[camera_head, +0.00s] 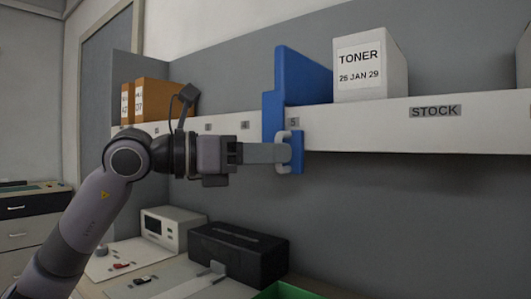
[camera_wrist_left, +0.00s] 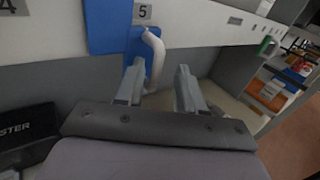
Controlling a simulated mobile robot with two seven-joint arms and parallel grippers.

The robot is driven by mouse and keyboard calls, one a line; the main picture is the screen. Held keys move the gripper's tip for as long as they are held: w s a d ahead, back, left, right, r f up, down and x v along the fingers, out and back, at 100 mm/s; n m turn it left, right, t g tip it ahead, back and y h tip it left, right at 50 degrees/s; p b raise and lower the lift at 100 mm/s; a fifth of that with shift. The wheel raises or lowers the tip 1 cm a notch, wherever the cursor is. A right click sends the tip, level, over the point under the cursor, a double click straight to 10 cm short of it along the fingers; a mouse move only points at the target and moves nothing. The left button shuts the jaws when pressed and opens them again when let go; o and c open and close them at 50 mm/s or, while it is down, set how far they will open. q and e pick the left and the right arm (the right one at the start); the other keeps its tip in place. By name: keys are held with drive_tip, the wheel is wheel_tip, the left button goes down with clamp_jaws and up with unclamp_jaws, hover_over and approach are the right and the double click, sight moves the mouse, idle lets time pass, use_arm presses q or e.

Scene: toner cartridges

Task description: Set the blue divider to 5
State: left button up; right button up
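The blue divider (camera_head: 273,115) stands upright on the shelf, its front plate hanging over the shelf's front edge. The label 5 (camera_head: 293,122) is at the plate's right side, and the label 4 (camera_head: 244,125) is farther left. A pale curved handle (camera_wrist_left: 157,52) is on the plate's lower part. My left gripper (camera_head: 284,153) is at this handle. In the left wrist view its fingers (camera_wrist_left: 160,68) are apart, with the handle between them, nearer the left finger. Whether a finger touches it I cannot tell. My right gripper is not in view.
A white toner box (camera_head: 372,68) stands on the shelf (camera_head: 380,128) right of the divider. Brown boxes (camera_head: 152,98) stand at the left end. Below are a black machine (camera_head: 238,252), a white device (camera_head: 172,228) and a green tray (camera_head: 287,291).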

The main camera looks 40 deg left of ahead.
use_arm(q)
drive_tip(key=b+v, duration=0.4)
drive_tip(key=v, duration=0.3)
idle(0.3)
idle(0.5)
